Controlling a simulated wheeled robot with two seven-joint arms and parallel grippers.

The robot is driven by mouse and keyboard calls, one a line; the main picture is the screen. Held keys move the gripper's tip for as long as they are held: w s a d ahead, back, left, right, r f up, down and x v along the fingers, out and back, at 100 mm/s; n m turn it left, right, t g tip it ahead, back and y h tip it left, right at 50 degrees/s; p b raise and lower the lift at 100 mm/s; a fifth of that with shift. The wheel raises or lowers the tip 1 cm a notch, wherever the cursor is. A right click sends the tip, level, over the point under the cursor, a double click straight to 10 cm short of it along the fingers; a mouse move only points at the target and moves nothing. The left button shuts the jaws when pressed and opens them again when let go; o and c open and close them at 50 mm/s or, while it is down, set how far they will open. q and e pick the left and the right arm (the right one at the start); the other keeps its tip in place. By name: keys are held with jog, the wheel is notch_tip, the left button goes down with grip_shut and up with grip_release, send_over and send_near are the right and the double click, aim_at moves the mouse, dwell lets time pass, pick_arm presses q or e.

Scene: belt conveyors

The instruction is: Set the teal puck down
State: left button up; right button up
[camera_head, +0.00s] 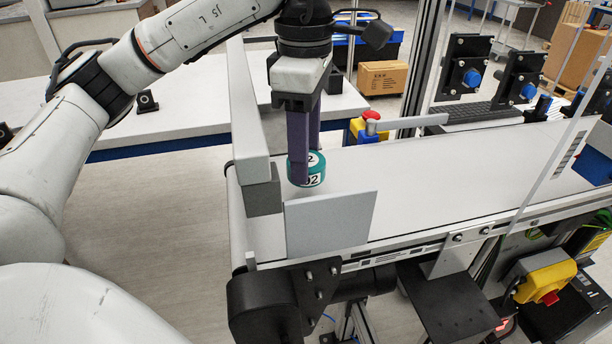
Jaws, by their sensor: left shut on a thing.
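The teal puck (309,177) is a short round piece with white patches and black figures on it. My left gripper (304,160) points down with its purple fingers shut on the puck. It holds the puck over the near left end of the white belt (440,181), just behind a grey upright plate (330,224). I cannot tell whether the puck touches the belt. My right gripper is not in view.
A long pale rail (250,110) and a grey block (263,196) stand left of the puck. A red-topped post (371,116) with a flat grey bar is behind the belt. The belt to the right is clear. A white table (190,103) stands at the left back.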

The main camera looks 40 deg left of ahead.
pick_arm(q)
jog(key=shift+f, duration=2)
jog(key=shift+f+b, duration=0.2)
jog(key=shift+b, duration=0.15)
jog(key=o, duration=1.2)
jog(key=shift+c, duration=0.2)
jog(key=shift+r, duration=0.1)
jog(key=shift+r, duration=0.2)
notch_tip(320, 180, up, 12)
jog(key=p, duration=0.3)
jog(key=shift+p, duration=0.3)
